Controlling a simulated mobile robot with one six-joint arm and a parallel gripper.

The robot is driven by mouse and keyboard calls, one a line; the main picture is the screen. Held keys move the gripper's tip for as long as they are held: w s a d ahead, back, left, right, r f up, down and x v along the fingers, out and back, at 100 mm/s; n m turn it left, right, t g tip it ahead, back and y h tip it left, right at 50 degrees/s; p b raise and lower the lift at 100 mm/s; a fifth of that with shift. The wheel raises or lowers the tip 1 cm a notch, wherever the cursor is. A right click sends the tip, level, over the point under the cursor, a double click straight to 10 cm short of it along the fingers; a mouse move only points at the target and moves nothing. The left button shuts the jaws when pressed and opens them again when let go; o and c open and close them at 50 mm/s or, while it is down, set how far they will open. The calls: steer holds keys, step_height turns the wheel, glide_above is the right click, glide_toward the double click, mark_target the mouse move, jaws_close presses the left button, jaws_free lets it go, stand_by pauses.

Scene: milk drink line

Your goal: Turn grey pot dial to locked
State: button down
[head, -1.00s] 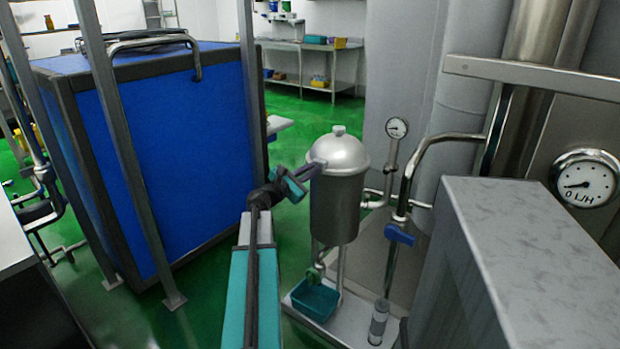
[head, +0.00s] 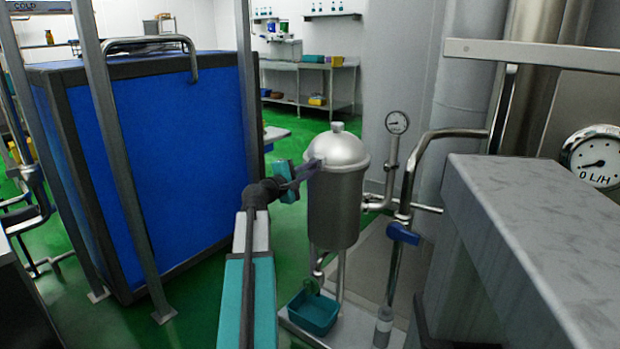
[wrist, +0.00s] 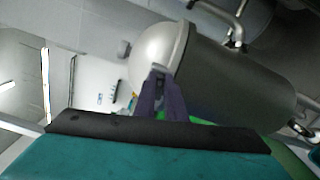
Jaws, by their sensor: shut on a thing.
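The grey metal pot (head: 335,210) stands upright on legs, with a domed lid and a small knob on top. My gripper (head: 316,164) reaches in from the left and touches the pot at the lid's rim. In the wrist view the pot (wrist: 225,85) lies slanted, and the purple fingers of my gripper (wrist: 158,72) close together at the rim. They are shut on a small grey part there, the pot dial (wrist: 158,68). The fingers cover most of it, so I cannot read its position.
A teal tray (head: 314,314) sits below the pot. A pipe with a blue valve handle (head: 402,234) and a round gauge (head: 397,122) stand to its right. A grey block (head: 540,210) fills the right. A blue cabinet (head: 160,160) stands left, with green floor between.

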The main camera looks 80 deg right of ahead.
steer(key=shift+f+m+b, duration=0.3)
steer(key=shift+m+b, duration=0.9)
steer(key=shift+m, duration=0.1)
steer(key=c, duration=1.8)
jaws_free()
steer(key=shift+r, duration=0.1)
steer(key=p+v, duration=0.2)
steer(key=v, duration=1.2)
